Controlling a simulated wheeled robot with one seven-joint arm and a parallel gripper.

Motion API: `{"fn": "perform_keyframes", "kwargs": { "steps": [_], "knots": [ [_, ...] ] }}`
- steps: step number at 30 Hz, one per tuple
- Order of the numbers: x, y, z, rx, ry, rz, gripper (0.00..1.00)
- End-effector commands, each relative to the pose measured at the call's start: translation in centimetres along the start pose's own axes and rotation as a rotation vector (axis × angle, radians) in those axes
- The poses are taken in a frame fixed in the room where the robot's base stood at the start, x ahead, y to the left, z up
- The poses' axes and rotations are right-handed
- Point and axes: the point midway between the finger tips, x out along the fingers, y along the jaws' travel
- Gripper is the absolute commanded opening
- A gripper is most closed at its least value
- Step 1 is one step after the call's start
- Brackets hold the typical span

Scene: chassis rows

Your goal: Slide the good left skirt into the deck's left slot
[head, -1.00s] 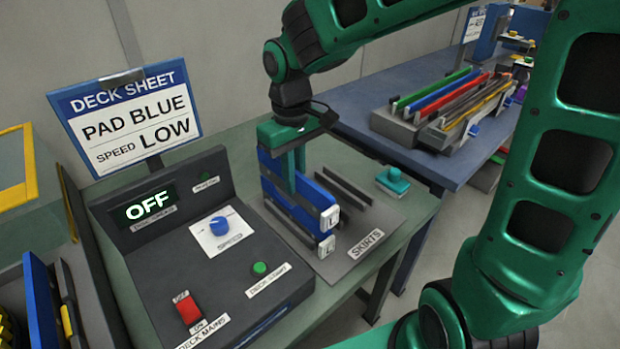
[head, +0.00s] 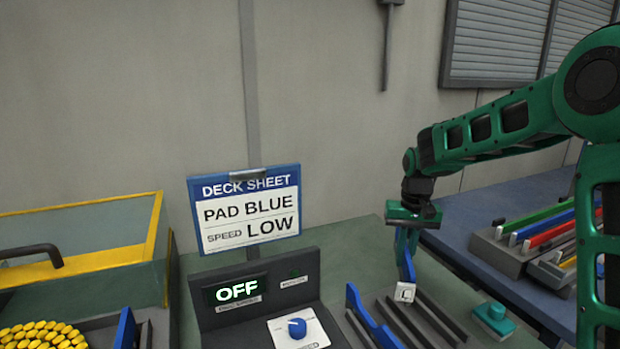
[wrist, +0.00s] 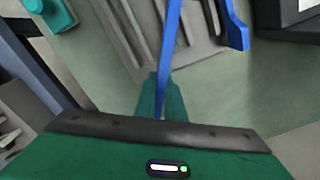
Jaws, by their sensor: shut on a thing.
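My gripper (head: 412,228) is shut on a blue skirt (head: 408,270) with a white end tag that faces the head camera. The held skirt also shows in the wrist view (wrist: 172,42), running away from the fingers. It is above the skirts rack (head: 447,308). A second blue skirt (head: 374,322) stands in the rack to the left, apart from the held one; its end also shows in the wrist view (wrist: 235,28). I cannot tell which skirt is the good left one. The deck's left slot is not identifiable in these frames.
A control panel (head: 262,267) with an OFF display and blue knob stands left of the rack. A deck sheet sign (head: 249,214) reads PAD BLUE, SPEED LOW. A teal button box (head: 493,319) is right of the rack. A yellow-framed bin (head: 85,262) is far left.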

Motion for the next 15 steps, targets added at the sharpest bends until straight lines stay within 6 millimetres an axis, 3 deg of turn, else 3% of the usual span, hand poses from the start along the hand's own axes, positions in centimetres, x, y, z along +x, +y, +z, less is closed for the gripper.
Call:
{"fn": "perform_keyframes", "kwargs": {
  "steps": [3,6,15],
  "knots": [
    [1.1,2.1,-2.5,0.077,0.001,0.011,0.0],
    [1.7,3.3,-3.7,0.118,0.003,0.02,0.0],
    [2.0,4.0,-4.4,0.144,0.005,0.025,0.0]
  ]
}}
